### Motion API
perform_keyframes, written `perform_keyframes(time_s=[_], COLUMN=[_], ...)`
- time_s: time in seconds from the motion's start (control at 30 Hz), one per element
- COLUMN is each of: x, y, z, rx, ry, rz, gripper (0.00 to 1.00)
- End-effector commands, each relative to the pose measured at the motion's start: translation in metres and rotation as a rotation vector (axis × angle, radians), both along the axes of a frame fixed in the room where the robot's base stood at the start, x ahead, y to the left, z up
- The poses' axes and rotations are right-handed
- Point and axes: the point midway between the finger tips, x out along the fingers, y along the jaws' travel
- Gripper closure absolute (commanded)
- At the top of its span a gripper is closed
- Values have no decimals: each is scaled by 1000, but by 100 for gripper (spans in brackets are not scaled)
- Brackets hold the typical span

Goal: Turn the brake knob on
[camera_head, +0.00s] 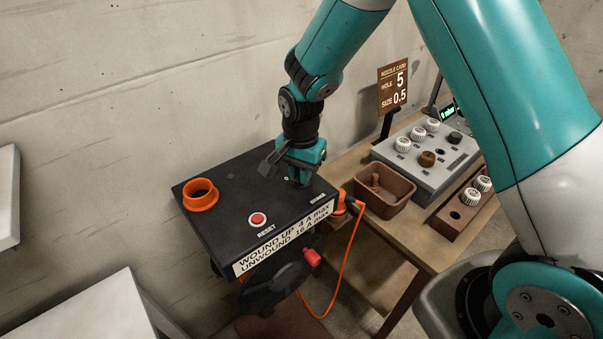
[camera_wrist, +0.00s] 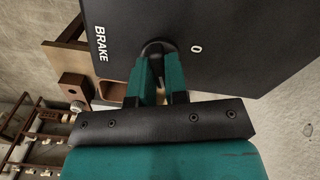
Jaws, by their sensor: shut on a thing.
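The brake knob (camera_wrist: 157,49) is a small black knob on the dark top panel, near the printed word BRAKE and a "0" mark in the wrist view. My gripper (camera_wrist: 158,68) is shut on it, with the teal fingers on either side. In the head view my gripper (camera_head: 301,175) reaches down to the right rear part of the black box (camera_head: 225,215), and it hides the knob there. Which way the knob points cannot be told.
The box also bears a red RESET button (camera_head: 258,219) and an orange ring (camera_head: 201,195). An orange cable (camera_head: 347,255) hangs at its right side. A wooden table (camera_head: 350,165) on the right holds a brown bin (camera_head: 396,208) and a grey nozzle panel (camera_head: 450,172). A concrete wall stands behind.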

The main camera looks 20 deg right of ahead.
Motion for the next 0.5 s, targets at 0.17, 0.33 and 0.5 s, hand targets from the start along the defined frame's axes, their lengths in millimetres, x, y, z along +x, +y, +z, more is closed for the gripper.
perform_keyframes(time_s=[0.17, 0.33, 0.5], x=[1, 1, 1], y=[0, 0, 0], z=[0, 0, 1], rx=[0, 1, 1], ry=[-4, -3, -3], rz=[-150, -268, -351], gripper=[100, 100, 100])
